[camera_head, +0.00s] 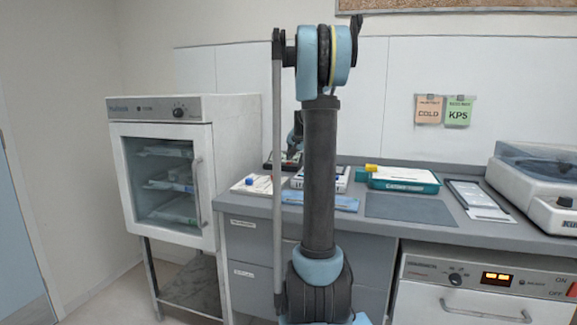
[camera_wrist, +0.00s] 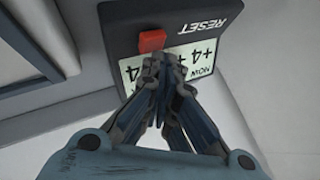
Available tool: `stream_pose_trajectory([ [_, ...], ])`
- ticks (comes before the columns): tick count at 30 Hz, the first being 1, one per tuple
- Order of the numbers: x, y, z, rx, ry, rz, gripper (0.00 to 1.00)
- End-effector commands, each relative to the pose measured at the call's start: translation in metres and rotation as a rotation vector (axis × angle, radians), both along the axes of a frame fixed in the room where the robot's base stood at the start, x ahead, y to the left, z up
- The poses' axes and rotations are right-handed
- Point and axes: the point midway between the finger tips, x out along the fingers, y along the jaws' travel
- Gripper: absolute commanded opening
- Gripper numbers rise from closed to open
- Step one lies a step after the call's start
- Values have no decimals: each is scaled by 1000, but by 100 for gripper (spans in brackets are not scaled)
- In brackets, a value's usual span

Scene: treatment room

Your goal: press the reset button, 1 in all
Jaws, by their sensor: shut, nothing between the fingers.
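The reset button is a small red block (camera_wrist: 152,40) on a black panel (camera_wrist: 185,18) lettered RESET, seen upside down in the wrist view. A pale label or display with "+4" and "NOW" (camera_wrist: 200,57) lies beside it on the panel. My gripper (camera_wrist: 158,62) is shut and empty, its fingertips just below the red button in the picture, over the pale area. I cannot tell whether they touch the panel or button. In the head view my arm covers the middle of the counter, and the button cannot be made out clearly.
A glass-door cabinet (camera_head: 165,150) stands left. A framed edge (camera_wrist: 40,50) shows left in the wrist view.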

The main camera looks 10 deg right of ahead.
Motion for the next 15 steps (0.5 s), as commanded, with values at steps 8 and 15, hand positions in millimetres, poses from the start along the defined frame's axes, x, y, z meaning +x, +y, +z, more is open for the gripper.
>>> stream_pose_trajectory([
  [8, 0, 0, 8, 0, 0, 0, 0],
  [15, 0, 0, 9, 0, 0, 0, 0],
])
